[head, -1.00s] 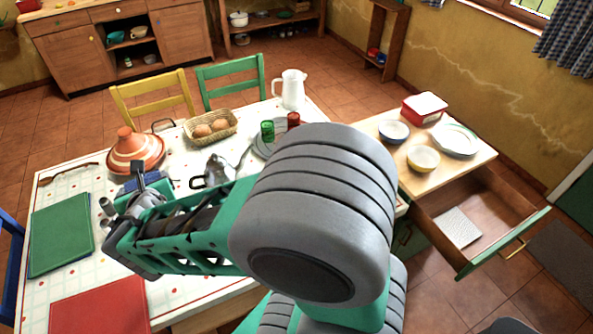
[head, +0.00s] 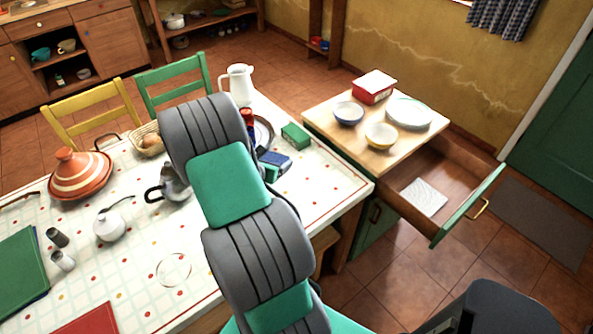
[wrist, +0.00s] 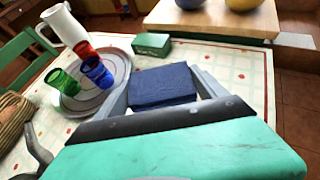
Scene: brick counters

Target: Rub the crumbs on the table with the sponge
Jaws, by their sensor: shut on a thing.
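A dark blue sponge (wrist: 163,86) sits between the two grey fingers of my gripper (wrist: 165,82) in the wrist view, and the fingers are shut on it. In the head view the sponge (head: 274,158) and part of my gripper (head: 270,170) show beyond my arm, over the far right part of the table (head: 335,185). The tabletop is white with a pale grid and red dots. I cannot tell whether the sponge touches it. I cannot make out crumbs clearly; a thin brownish ring (head: 173,270) marks the cloth near the front.
A plate (wrist: 110,93) with red, blue and green glasses lies left of the sponge. A white pitcher (wrist: 62,25) and a green box (wrist: 152,44) stand beyond. A teapot (head: 172,187) is left of my arm. An open drawer (head: 450,195) juts out at right.

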